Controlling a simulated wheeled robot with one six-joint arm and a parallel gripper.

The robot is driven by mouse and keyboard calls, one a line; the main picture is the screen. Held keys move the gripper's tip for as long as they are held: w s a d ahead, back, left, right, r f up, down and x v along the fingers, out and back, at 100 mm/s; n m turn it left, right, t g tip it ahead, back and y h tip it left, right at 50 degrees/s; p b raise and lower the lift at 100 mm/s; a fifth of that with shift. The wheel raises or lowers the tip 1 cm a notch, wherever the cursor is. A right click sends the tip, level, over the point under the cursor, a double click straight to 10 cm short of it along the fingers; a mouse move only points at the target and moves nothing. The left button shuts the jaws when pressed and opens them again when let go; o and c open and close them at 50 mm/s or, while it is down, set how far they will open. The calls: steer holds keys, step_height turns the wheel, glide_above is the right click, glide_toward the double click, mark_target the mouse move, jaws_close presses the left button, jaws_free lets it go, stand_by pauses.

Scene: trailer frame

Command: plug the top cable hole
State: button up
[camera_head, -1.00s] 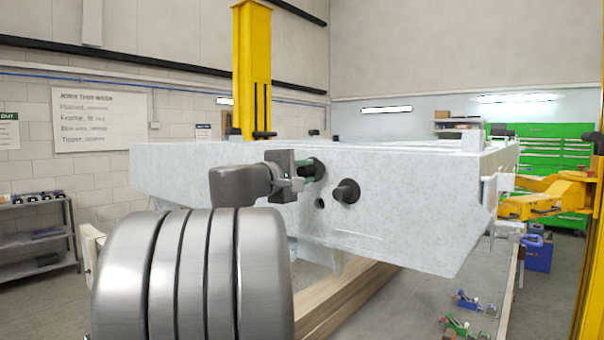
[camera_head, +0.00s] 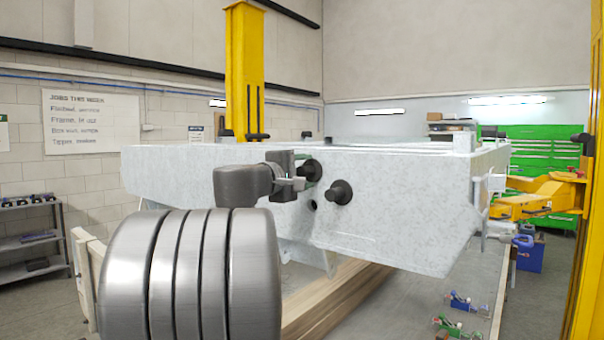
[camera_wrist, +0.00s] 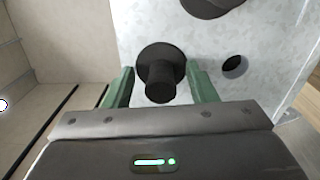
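My gripper (camera_wrist: 161,92) is open, with one green finger on each side of a black plug (camera_wrist: 160,75) and a gap on both sides. The plug's wide flange appears to lie against the pale grey frame plate (camera_wrist: 135,25); whatever is behind it is hidden. In the head view my gripper (camera_head: 300,178) is at the upper left of the plate's hole group, partly hiding this plug (camera_head: 312,170). A second black plug (camera_head: 338,192) sticks out to the right. A small open dark hole (camera_head: 313,206) lies below, between them; it also shows in the wrist view (camera_wrist: 235,67).
A yellow post (camera_head: 247,70) stands behind the frame. Yellow equipment (camera_head: 545,195) and green drawers (camera_head: 550,150) are at the right. Wooden beams (camera_head: 335,300) lie under the frame. Small tools (camera_head: 465,302) are on the right. The space before the plate's right part is clear.

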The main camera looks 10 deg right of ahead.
steer(key=shift+a, duration=0.1)
steer(key=b+v, duration=0.4)
steer(key=v, duration=1)
steer(key=shift+w, duration=0.1)
steer(key=p+x, duration=0.4)
steer(key=x, duration=1)
steer(key=shift+s+a, duration=0.1)
steer(key=shift+s, duration=0.1)
steer(key=shift+a+f, duration=0.1)
